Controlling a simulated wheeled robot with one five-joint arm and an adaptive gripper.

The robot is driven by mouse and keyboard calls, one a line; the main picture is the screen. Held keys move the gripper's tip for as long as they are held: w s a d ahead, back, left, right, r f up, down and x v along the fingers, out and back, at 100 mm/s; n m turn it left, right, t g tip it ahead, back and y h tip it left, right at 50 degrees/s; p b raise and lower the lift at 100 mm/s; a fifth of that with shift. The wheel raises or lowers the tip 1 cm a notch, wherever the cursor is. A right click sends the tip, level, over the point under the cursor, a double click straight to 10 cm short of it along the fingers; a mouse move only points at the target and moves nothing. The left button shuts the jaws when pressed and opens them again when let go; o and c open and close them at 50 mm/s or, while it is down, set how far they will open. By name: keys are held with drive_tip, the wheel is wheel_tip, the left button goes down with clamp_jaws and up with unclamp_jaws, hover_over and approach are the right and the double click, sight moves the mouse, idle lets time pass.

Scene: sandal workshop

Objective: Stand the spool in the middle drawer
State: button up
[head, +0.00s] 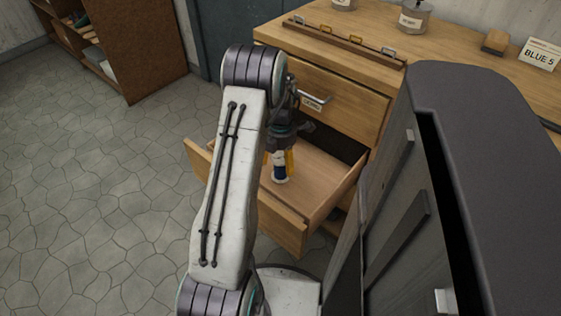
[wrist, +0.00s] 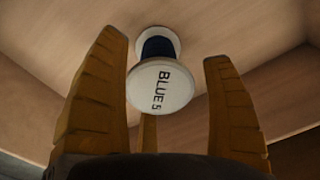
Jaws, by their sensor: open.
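The spool (head: 280,172) has white ends and dark blue thread. It stands upright on the floor of the open middle drawer (head: 320,189). The drawer's back part lies in shadow.
The wooden cabinet (head: 330,84) has a closed drawer (head: 345,105) with a handle above the open one. A "BLUE 5" card (head: 540,58), a brush-like block (head: 496,41) and metal containers (head: 414,18) stand on top. Open floor (head: 110,190) lies to the left.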

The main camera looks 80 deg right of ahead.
wheel_tip(320, 180, up, 11)
drive_tip(key=p, duration=0.4)
drive_tip(key=shift+s+d+r, duration=0.1)
drive_tip(key=shift+d+r, duration=0.05)
drive_tip(key=w+a+r+m, duration=0.1)
drive_tip(key=w+a+r, duration=0.3)
drive_tip(key=w+a, duration=0.3)
drive_tip(key=w+a+r+m+h, duration=0.1)
drive_tip(key=w+a+r, duration=0.3)
drive_tip(key=w, duration=0.5)
drive_tip(key=w+a+r+m, duration=0.1)
drive_tip(key=w+a+r, duration=0.2)
drive_tip(key=w+a, duration=0.4)
drive_tip(key=w+a+r+m+t, duration=0.1)
drive_tip(key=w+a+r, duration=0.1)
drive_tip(key=a, duration=0.6)
drive_tip(key=w+a+r+m, duration=0.1)
drive_tip(key=w+a, duration=0.1)
drive_tip(key=a, duration=0.7)
drive_tip(key=s+a+m, duration=0.1)
drive_tip(key=s+a, duration=0.2)
drive_tip(key=a, duration=0.2)
drive_tip(key=s+a+m+t, duration=0.1)
drive_tip(key=s+a, duration=0.2)
drive_tip(key=a, duration=0.3)
drive_tip(key=shift+s+f+m+y, duration=0.15)
drive_tip(key=shift+f+m+y, duration=0.1)
drive_tip(key=shift+m+y, duration=0.05)
